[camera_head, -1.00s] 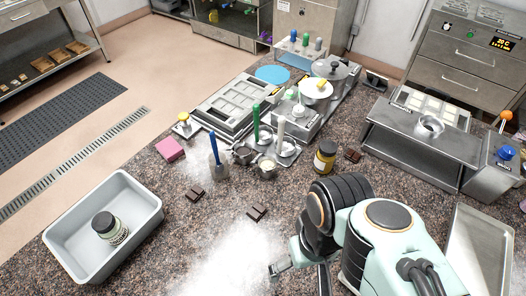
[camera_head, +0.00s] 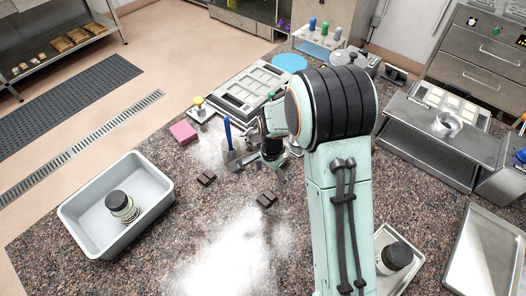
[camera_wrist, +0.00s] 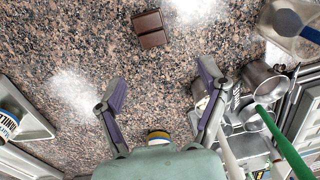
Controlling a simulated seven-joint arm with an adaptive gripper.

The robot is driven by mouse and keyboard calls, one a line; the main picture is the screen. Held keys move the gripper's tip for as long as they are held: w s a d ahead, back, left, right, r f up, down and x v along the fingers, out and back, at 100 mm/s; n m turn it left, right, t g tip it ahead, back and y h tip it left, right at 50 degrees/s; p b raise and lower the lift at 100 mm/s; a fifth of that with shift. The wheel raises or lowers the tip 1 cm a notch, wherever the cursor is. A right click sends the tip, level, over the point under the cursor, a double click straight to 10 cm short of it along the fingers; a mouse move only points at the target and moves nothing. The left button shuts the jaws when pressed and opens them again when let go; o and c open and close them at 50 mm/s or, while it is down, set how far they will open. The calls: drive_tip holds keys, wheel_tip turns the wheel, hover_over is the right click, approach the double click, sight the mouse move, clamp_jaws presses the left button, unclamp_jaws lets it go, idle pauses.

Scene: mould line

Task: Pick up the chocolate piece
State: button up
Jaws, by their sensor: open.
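Two dark brown chocolate pieces lie flat on the speckled counter in the head view, one at the left (camera_head: 206,178) and one nearer the middle (camera_head: 266,199). In the wrist view a two-segment chocolate piece (camera_wrist: 150,28) lies at the top, beyond the fingertips and apart from them. My gripper (camera_wrist: 162,85) is open, its purple-grey fingers spread with only bare counter between the tips. In the head view my gripper (camera_head: 276,172) is partly hidden by my arm, above the counter just behind the middle chocolate piece.
A blue-handled scraper (camera_head: 229,150) stands behind the chocolate. Metal cups (camera_wrist: 262,82) and a green handle (camera_wrist: 285,140) are close to the right finger. A grey bin (camera_head: 85,210) with a jar stands left, a pink block (camera_head: 184,133) behind.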

sight(268, 196)
drive_tip(key=f, duration=0.5)
drive_tip(key=s+f, duration=0.1)
drive_tip(key=f, duration=0.2)
drive_tip(key=shift+a+f, duration=0.15)
drive_tip(key=c, duration=1)
